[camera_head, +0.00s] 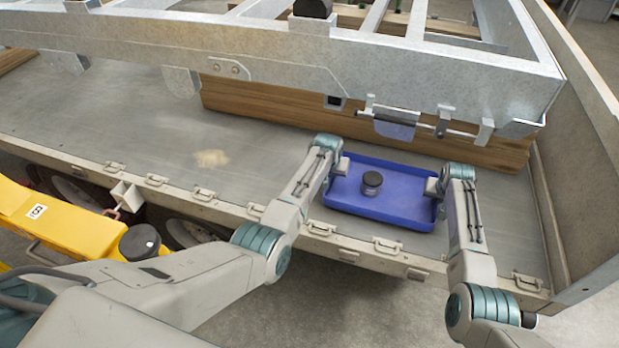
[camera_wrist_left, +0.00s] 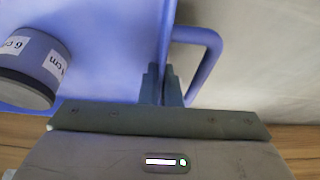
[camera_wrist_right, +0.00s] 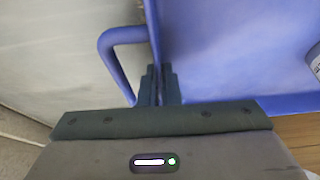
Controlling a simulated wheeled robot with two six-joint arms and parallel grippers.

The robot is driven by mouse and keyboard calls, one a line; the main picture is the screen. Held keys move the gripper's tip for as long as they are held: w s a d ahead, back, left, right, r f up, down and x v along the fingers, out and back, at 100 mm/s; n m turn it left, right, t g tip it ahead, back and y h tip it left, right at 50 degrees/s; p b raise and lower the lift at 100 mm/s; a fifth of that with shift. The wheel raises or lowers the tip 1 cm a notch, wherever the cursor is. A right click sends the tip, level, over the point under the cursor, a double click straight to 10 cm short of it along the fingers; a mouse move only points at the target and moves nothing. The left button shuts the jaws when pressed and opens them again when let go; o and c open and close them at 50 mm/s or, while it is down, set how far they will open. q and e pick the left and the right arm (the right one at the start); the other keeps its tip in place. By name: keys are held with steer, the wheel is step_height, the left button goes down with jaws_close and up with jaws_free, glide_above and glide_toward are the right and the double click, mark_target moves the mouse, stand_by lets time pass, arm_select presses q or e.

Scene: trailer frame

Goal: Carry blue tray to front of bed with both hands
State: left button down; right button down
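The blue tray (camera_head: 408,207) is on the grey trailer bed (camera_head: 130,110), close to the bed's near edge; whether it touches the bed is hard to tell. A dark round weight with a pale label (camera_head: 372,182) sits in it. My left gripper (camera_head: 338,166) is at the tray's left end and my right gripper (camera_head: 432,187) at its right end. In the left wrist view, the fingers (camera_wrist_left: 161,85) are closed about the tray's wall, beside its handle (camera_wrist_left: 212,50). The right wrist view shows the same hold by the fingers (camera_wrist_right: 158,85), beside the other handle (camera_wrist_right: 108,45).
A metal frame (camera_head: 420,85) and wooden beams (camera_head: 270,108) lie behind the tray. A side wall (camera_head: 580,130) rises on the right. The near edge (camera_head: 370,248) carries several latches. The bed left of the tray is clear. A yellow object (camera_head: 60,225) stands at lower left.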

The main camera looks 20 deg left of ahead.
arm_select(q)
steer(key=shift+f+b, duration=0.65)
steer(key=shift+f, duration=0.1)
arm_select(e)
steer(key=shift+f, duration=0.75)
arm_select(q)
steer(key=c, duration=1.6)
jaws_free()
steer(key=shift+c, duration=0.2)
arm_select(e)
steer(key=c, duration=1.6)
jaws_free()
steer(key=shift+c, duration=0.2)
arm_select(q)
steer(key=shift+s+r, duration=0.1)
arm_select(e)
steer(key=shift+s+r, duration=0.1)
arm_select(q)
steer(key=shift+s+r, duration=0.15)
steer(key=shift+r, duration=0.35)
steer(key=v, duration=1)
steer(key=shift+s+r, duration=0.25)
steer(key=shift+r, duration=0.15)
arm_select(e)
steer(key=v, duration=1.2)
arm_select(q)
steer(key=shift+s, duration=0.1)
arm_select(e)
steer(key=shift+s, duration=0.1)
